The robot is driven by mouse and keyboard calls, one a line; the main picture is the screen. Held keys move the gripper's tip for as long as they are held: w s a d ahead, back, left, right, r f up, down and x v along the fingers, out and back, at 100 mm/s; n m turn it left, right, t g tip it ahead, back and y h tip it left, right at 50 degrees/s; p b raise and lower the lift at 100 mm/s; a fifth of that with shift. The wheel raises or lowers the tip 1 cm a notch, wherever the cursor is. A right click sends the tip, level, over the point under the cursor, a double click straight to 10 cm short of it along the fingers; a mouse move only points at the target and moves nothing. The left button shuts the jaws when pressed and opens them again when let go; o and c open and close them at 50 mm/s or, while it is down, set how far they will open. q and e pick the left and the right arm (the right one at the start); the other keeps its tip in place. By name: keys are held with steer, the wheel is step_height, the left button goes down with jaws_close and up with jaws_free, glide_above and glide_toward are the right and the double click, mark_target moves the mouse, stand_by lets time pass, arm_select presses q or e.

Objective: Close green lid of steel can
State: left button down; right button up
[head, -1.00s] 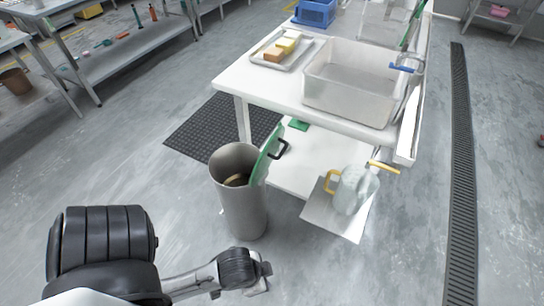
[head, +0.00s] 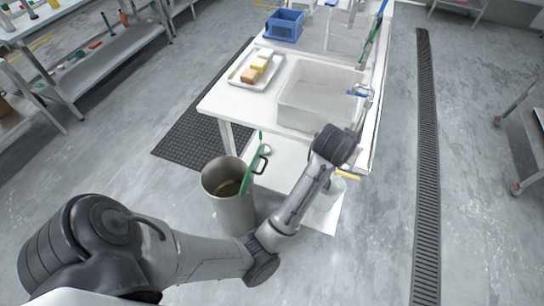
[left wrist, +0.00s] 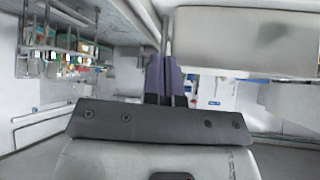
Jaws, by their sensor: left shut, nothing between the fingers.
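The steel can (head: 234,212) stands upright on the floor by the near left corner of the white table, with its mouth open. Something brownish shows inside. Its green lid (head: 251,178) stands nearly upright at the right side of the rim, with a dark handle on its outer face. My left arm crosses in front of the can's lower right, and its wrist is raised right of the lid, clear of it. My left gripper (left wrist: 164,66) is shut and empty in the left wrist view; its fingers are not clear in the head view. My right gripper is not in view.
The white table (head: 226,104) carries a tray (head: 240,82) of blocks, a clear basin (head: 310,98) and a blue crate (head: 284,26). A pitcher (head: 338,187) on the low shelf is partly hidden by my arm. A dark mat lies left of the table.

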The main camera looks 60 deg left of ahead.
arm_select(q)
steer(key=w+a+n+g, duration=0.1)
steer(key=w+a+g, duration=0.1)
steer(key=w, duration=0.1)
steer(key=n+g+y, duration=0.3)
steer(key=g+y, duration=0.3)
steer(key=g, duration=0.7)
glide_toward(258, 173)
steer(key=a+f, duration=0.5)
steer(key=shift+s+a, duration=0.1)
steer(key=shift+a, duration=0.1)
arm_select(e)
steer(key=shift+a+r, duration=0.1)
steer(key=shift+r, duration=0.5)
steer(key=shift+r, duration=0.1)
